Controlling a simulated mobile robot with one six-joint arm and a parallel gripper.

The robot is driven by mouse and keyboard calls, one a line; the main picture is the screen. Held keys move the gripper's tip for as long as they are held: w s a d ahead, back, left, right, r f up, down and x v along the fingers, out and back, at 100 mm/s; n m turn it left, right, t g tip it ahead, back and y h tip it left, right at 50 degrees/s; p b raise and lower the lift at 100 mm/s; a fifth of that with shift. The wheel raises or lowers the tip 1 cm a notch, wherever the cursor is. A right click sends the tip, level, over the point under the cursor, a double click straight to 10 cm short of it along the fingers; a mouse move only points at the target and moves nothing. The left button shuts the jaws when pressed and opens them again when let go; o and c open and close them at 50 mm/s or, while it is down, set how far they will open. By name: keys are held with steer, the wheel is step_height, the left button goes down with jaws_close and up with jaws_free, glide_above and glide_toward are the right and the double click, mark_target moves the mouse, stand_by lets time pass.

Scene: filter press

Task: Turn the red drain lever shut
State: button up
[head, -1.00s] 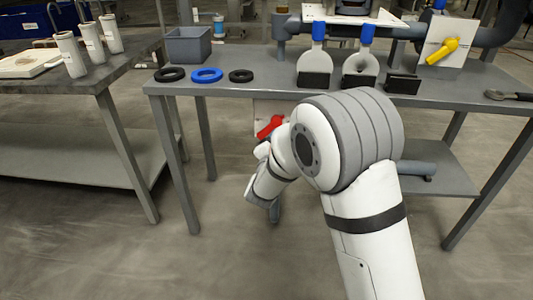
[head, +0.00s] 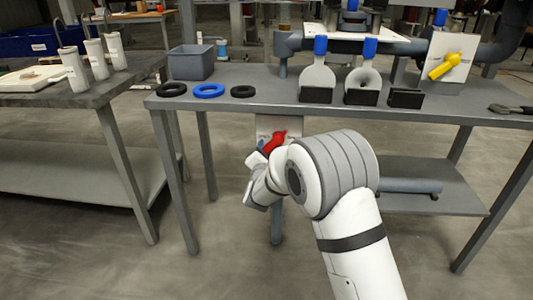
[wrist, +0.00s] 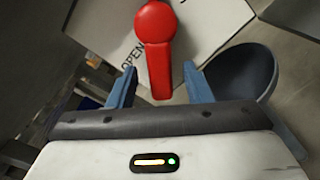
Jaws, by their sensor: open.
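The red drain lever (head: 275,142) sits on a pale plate (head: 266,125) below the front edge of the grey table. In the wrist view the red lever (wrist: 158,50) shows its round hub at the top and its arm pointing down the picture, beside the printed word "OPEN" on the plate (wrist: 105,25). My gripper (wrist: 160,88) is open, with one blue finger on each side of the lever's arm; gaps show on both sides. In the head view my wrist partly hides the lever, and the fingertips cannot be made out.
A dark blue-grey round opening (wrist: 243,72) lies close to my right finger in the wrist view. On the grey table (head: 240,108) stand rings, a grey bin (head: 191,63) and a yellow lever (head: 444,66). A pipe (head: 408,186) lies on the lower shelf.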

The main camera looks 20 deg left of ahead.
jaws_close()
stand_by(0.3)
